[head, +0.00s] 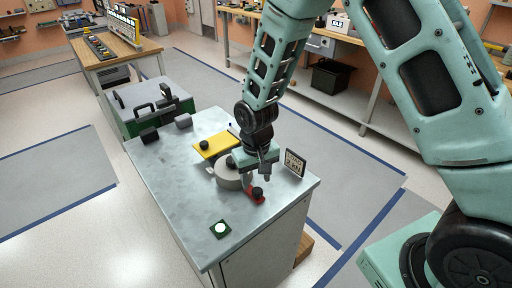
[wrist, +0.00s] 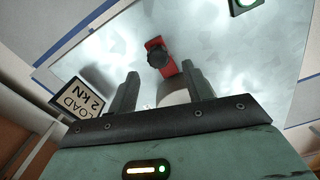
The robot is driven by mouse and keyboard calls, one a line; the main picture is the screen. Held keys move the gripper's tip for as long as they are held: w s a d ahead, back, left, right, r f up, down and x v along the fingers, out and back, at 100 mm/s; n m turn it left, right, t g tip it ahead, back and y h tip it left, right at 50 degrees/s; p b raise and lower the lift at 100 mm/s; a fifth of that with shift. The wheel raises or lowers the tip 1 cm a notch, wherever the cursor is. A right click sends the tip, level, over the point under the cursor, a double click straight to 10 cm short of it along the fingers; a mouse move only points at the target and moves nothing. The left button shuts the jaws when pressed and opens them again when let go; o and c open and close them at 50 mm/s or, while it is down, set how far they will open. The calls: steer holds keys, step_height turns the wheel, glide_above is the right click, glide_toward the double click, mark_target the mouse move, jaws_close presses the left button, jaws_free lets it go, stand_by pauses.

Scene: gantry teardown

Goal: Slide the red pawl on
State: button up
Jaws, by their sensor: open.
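The red pawl (head: 256,195) lies on the metal-topped cabinet near its right edge, with a black knob on it. In the wrist view the red pawl (wrist: 154,45) shows beyond my fingertips, its black knob roughly centred between them. My gripper (head: 265,174) is above the cabinet top beside the pawl, pointing down.
A "LOAD 2 kN" sign (head: 295,162) stands close to the right of my gripper. A yellow plate (head: 214,146) with a black knob lies behind the drum. A green-framed white button (head: 220,229) is at the front. The left cabinet top (head: 175,185) is clear.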

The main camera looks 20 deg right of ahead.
mark_target(256, 189)
step_height(256, 189, up, 13)
steer(key=shift+r, duration=0.2)
steer(key=shift+s, duration=0.1)
stand_by(0.4)
